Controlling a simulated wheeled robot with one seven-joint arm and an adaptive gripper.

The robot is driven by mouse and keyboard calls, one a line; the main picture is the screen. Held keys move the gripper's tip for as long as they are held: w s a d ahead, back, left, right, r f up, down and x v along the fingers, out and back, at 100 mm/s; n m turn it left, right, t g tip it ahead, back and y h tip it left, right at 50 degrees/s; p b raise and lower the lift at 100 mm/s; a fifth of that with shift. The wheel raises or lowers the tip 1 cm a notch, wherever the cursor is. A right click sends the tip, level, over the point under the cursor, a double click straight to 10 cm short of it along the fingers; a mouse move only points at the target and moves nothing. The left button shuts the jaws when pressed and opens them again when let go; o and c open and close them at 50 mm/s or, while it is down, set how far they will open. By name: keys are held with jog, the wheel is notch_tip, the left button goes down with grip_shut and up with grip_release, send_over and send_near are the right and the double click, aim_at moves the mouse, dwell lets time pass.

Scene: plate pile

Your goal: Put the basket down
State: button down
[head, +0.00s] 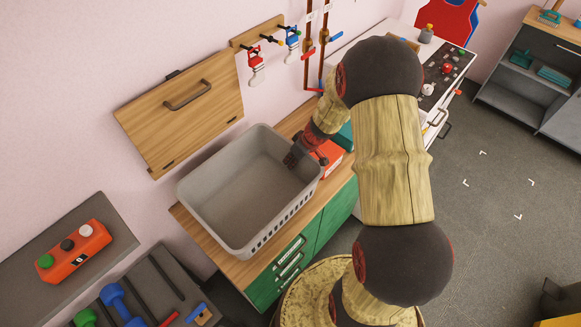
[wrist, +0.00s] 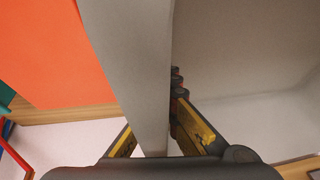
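A grey plastic basket (head: 281,224) with slotted sides appears empty in the head view. It sits over the wooden worktop (head: 206,248) of a green cabinet. It looks level; I cannot tell whether its bottom touches the worktop. My gripper (head: 297,154) is at the basket's back right wall. In the wrist view the basket wall (wrist: 138,60) passes between the two fingers of my gripper (wrist: 158,133), one finger inside and one outside. The gripper appears shut on this wall. The outer finger is partly hidden by the wall.
A red-orange box (head: 330,152) stands on the worktop just right of the basket. A wooden board (head: 185,110) with a handle is on the wall behind. A shelf at lower left holds an orange button box (head: 73,252). Grey floor (head: 495,190) is clear at right.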

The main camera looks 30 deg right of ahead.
aim_at(288, 170)
jog(key=shift+a+f, duration=0.15)
jog(key=shift+f, duration=1.45)
jog(key=shift+f+b, duration=0.15)
jog(key=shift+b, duration=0.15)
jog(key=c, duration=2)
grip_release()
jog(key=shift+c, duration=0.2)
